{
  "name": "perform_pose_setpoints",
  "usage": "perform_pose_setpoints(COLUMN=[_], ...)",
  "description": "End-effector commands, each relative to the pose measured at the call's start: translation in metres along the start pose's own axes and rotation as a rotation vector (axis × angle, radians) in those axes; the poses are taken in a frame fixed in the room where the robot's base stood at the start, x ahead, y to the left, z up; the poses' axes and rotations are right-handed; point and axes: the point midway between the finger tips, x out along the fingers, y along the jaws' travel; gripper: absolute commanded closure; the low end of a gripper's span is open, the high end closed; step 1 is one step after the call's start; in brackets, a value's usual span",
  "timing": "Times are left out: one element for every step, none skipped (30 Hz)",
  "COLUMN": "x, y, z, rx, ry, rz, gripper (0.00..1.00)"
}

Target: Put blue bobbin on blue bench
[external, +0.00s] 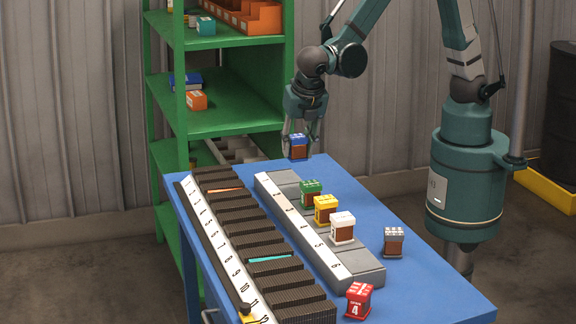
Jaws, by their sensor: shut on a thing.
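The blue bobbin (298,147), with a blue top and a brown middle, is at the far end of the blue bench (420,270). My gripper (300,133) points down and is shut on the blue bobbin. The bobbin looks upright, near the bench's far edge and beyond the far end of the grey numbered stand. I cannot tell whether its underside touches the bench or hangs above it.
The grey stand (281,178) holds green (311,193), yellow (326,209) and white (343,227) bobbins. A grey bobbin (394,241) and a red bobbin (359,300) stand on the bench. A black slotted rack (245,225) runs along the left. A green shelf (225,120) stands behind.

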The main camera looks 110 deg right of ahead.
Motion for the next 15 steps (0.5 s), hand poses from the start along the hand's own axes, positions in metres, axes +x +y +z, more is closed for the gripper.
perform_pose_setpoints(x=[0.000, 0.000, 0.001, 0.001, 0.001, 0.003, 0.004, 0.005, 0.007, 0.008, 0.010, 0.013, 0.015, 0.018, 0.022], y=[0.000, 0.000, 0.000, 0.000, 0.000, 0.000, 0.001, 0.001, 0.001, 0.001, 0.001, 0.001, 0.002, 0.002, 0.002], z=[0.000, 0.000, 0.001, 0.001, 0.002, 0.004, 0.005, 0.007, 0.010, 0.013, 0.015, 0.019, 0.023, 0.027, 0.033], rx=[0.000, 0.000, 0.000, 0.000, 0.000, 0.001, 0.001, 0.001, 0.002, 0.003, 0.003, 0.003, 0.002, 0.003, 0.004], ry=[0.000, 0.000, 0.000, 0.000, 0.000, 0.000, 0.000, 0.001, 0.001, 0.001, 0.002, 0.002, 0.003, 0.003, 0.004], rz=[0.000, 0.000, 0.000, 0.000, 0.000, 0.000, -0.001, -0.001, -0.001, -0.001, -0.002, -0.002, -0.002, -0.002, -0.002], gripper=[0.85, 0.85, 0.85, 0.85, 0.85, 0.85, 0.85, 0.85, 0.85, 0.85, 0.85, 0.85, 0.85, 0.85, 0.85])
